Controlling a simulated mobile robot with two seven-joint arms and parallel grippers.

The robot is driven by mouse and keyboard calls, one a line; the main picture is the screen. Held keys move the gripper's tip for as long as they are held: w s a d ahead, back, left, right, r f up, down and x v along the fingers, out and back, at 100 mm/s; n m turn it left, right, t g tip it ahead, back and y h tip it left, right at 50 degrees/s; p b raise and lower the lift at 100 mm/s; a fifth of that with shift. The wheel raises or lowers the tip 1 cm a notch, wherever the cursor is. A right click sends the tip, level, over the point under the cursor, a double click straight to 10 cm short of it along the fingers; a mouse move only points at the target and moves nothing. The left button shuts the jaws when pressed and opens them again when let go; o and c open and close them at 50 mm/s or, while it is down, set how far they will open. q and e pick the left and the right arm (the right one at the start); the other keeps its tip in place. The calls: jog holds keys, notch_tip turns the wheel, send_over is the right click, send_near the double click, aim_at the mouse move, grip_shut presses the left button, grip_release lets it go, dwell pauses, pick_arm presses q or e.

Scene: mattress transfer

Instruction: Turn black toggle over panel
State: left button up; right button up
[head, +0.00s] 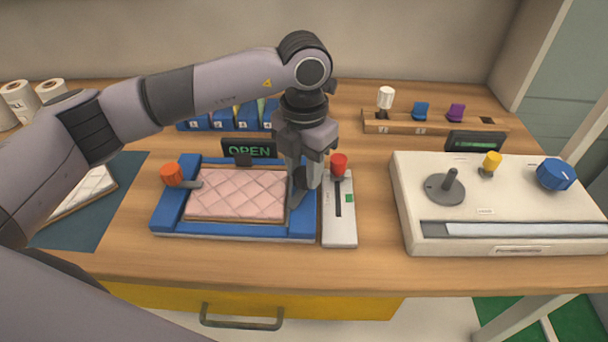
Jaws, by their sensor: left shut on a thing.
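A pink quilted panel (235,194) lies flat in a blue frame (168,210). At the frame's left side an orange-knobbed toggle (172,174) has its grey bar reaching over the panel's left edge. My left gripper (303,186) points down at the frame's right side. It is shut on a dark part there, which looks like the black toggle (299,181). The fingers hide most of this toggle, so I cannot tell its exact angle or whether it lies over the panel. My right gripper is not in view.
Close right of the gripper stands a red-knobbed slider (339,166) on a light base. A black sign (248,149) behind the frame reads "OPEN". A white machine (412,215) with a lever and knobs stands at right. A knob rack (380,124) and blue bins (197,123) are behind.

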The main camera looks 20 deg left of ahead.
aim_at(304, 172)
pick_arm(q)
jog(key=m+b, duration=0.3)
jog(key=m, duration=0.2)
jog(key=shift+m+b, duration=0.3)
jog(key=shift+b, duration=0.05)
jog(key=m+b, duration=0.2)
jog(key=m, duration=0.2)
jog(key=shift+r+m+b, duration=0.1)
jog(key=shift+m+b, duration=0.45)
jog(key=shift+m, duration=1.05)
jog(key=o, duration=1)
jog(key=shift+o, duration=0.2)
jog(key=shift+r, duration=3.55)
